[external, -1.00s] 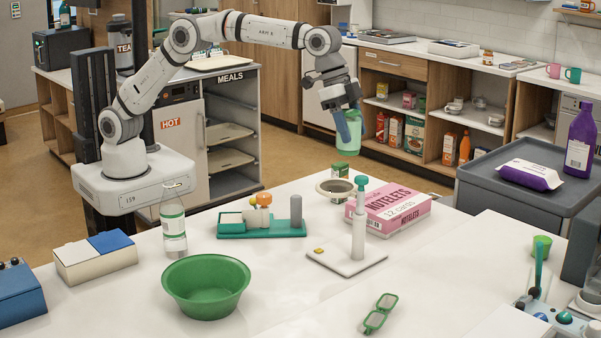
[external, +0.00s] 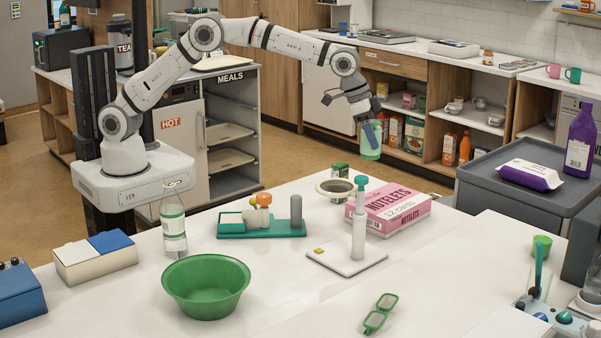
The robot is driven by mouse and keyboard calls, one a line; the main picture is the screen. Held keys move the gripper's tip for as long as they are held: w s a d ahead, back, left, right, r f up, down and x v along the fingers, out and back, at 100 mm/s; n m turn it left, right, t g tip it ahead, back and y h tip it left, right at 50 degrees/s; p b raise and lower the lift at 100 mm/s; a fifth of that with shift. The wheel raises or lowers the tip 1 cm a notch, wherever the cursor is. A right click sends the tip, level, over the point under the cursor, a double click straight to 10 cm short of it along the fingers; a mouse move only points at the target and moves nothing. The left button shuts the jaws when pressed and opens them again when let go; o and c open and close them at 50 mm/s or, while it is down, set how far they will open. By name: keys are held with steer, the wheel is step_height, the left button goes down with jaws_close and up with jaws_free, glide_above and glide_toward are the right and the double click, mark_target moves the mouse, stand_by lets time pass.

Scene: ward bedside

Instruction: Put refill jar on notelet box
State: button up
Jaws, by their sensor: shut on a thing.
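The refill jar (external: 371,141) is a pale green translucent jar, held upright in the air above and behind the notelet box. My gripper (external: 370,126) is shut on it, its dark fingers at the jar's upper part. The notelet box (external: 402,211) is a flat pink box marked "NOTELETS 12 cards", lying on the white table. Its left part is partly hidden by a white stand with a green-topped post (external: 359,225). The jar is clear of the box, higher and slightly left of its middle in the picture.
Free table lies right of the box.

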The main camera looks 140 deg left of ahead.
steer(key=p, duration=0.2)
glide_above(370, 203)
step_height(370, 203, down, 13)
steer(key=shift+a+r, duration=0.1)
steer(key=shift+a, duration=0.05)
steer(key=shift+s, duration=0.1)
steer(key=shift+f, duration=0.3)
steer(key=o, duration=1.2)
steer(key=shift+c, duration=0.2)
steer(key=shift+r, duration=0.1)
steer(key=b+v, duration=0.2)
steer(key=v, duration=1)
steer(key=shift+r, duration=0.15)
